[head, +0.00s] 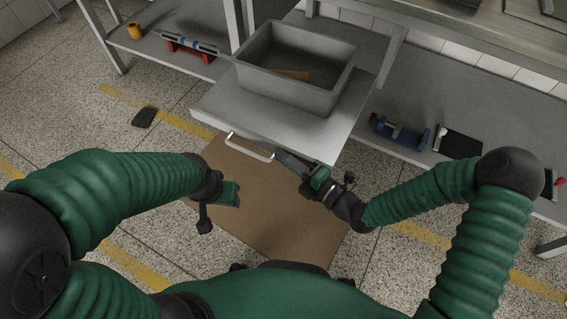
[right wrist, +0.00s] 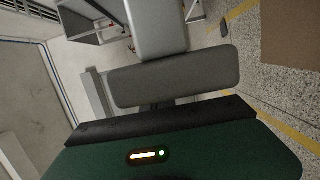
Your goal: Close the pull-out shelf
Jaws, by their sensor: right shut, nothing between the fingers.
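The pull-out shelf (head: 222,104) is a light grey board that stands out from under the workbench, with a pale bar handle (head: 250,148) on its front edge. A grey bin (head: 318,98) sits on it with a small brown piece inside. My right gripper (head: 286,160) is shut and empty, just right of the handle by the shelf's front edge. I cannot tell whether it touches the shelf. In the right wrist view, its grey finger (right wrist: 175,80) fills the middle. My left gripper (head: 222,196) is below and left of the handle, apart from the shelf; its jaw opening is unclear.
A brown sheet (head: 270,220) lies on the speckled floor under the grippers, with yellow lines around. A dark object (head: 145,117) lies on the floor at left.

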